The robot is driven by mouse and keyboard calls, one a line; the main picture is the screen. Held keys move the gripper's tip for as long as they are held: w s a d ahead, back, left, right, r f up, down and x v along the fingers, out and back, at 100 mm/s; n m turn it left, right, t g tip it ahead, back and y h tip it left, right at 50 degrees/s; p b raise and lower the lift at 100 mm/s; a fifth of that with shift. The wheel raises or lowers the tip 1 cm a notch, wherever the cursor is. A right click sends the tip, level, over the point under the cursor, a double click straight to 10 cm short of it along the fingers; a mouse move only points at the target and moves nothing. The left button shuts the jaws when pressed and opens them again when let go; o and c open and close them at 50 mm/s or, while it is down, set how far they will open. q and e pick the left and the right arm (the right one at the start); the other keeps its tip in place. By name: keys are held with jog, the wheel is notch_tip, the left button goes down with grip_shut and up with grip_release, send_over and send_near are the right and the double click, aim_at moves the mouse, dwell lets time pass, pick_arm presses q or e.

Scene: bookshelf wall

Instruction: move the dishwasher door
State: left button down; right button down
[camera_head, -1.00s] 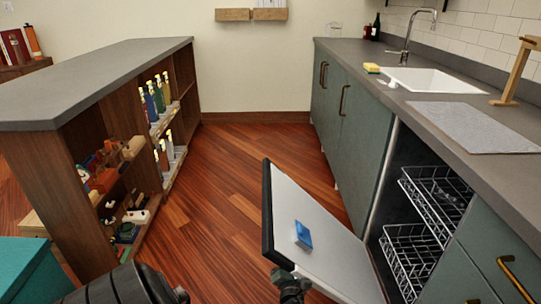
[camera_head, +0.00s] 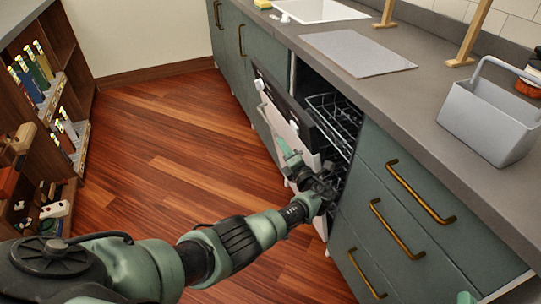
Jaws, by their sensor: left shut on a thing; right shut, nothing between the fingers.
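The dishwasher door (camera_head: 280,119), with a pale panel and a dark strip along its top, stands steeply tilted up and partly open in front of the dishwasher cavity. A gap shows between its top and the counter, with a wire rack (camera_head: 336,118) inside. My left gripper (camera_head: 313,180) is shut on the door near its right side. The gripper and forearm hide the door's lower right part, and the exact contact is hard to see. My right gripper is not in view; only a small green part shows at the bottom right edge.
Drawers with brass handles (camera_head: 399,229) stand right of the dishwasher. On the counter are a grey mat (camera_head: 357,52), a sink (camera_head: 322,10), a grey caddy (camera_head: 489,118) and wooden posts. A shelf unit (camera_head: 85,60) stands at the left. The wooden floor between is clear.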

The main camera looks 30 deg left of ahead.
pick_arm(q)
jog(key=shift+w+d+r, duration=0.45)
jog(key=shift+w, duration=0.3)
jog(key=c, duration=1.5)
grip_release()
jog(key=shift+o, duration=0.2)
jog(key=shift+f, duration=0.1)
jog(key=shift+s+d, duration=0.1)
